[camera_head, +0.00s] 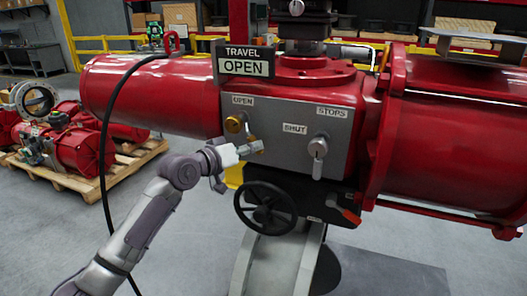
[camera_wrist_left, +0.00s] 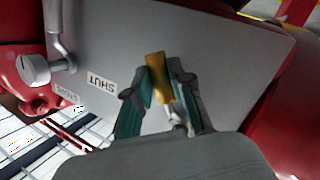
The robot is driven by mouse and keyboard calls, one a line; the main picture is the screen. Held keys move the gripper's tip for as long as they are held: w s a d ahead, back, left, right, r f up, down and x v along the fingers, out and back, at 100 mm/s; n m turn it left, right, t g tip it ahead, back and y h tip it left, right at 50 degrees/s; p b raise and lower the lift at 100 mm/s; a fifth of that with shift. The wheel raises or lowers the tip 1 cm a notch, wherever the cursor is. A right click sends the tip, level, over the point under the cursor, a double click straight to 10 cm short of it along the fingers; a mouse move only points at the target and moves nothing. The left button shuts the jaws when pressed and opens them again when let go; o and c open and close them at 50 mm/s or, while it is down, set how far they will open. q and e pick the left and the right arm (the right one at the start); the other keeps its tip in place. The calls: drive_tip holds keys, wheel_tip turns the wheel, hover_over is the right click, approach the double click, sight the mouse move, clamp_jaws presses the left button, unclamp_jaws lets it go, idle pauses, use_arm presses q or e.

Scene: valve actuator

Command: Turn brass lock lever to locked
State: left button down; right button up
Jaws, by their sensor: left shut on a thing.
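The brass lock lever (camera_head: 234,124) is on the grey front panel of the red actuator, under the OPEN label. My left gripper (camera_head: 248,148) is at the panel, just below the brass hub, and hides part of the lever. In the left wrist view the lever's brass bar (camera_wrist_left: 158,78) sits between the fingers of my left gripper (camera_wrist_left: 160,88), which are shut on it. A silver lever (camera_head: 318,148) hangs straight down right of the SHUT label; its round hub (camera_wrist_left: 34,69) also shows in the left wrist view. My right gripper is not in view.
A black handwheel (camera_head: 265,207) and an orange-red handle (camera_head: 344,212) are below the panel. A black cable (camera_head: 105,130) hangs left of my arm. A pallet (camera_head: 85,178) with red actuators stands on the floor at the left.

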use_arm(q)
drive_tip(key=a+m+y, duration=0.1)
drive_tip(key=a+m+p, duration=0.1)
drive_tip(key=m, duration=0.1)
drive_tip(key=w+a+f+m+y, duration=0.1)
drive_tip(key=shift+w+a+m+g+y, duration=0.1)
drive_tip(key=shift+a+m+g+y, duration=0.2)
drive_tip(key=shift+a, duration=0.05)
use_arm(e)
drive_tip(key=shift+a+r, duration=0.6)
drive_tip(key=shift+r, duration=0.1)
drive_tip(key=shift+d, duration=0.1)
use_arm(q)
drive_tip(key=c, duration=1)
unclamp_jaws()
drive_tip(key=shift+a+r, duration=0.1)
drive_tip(key=v, duration=1.2)
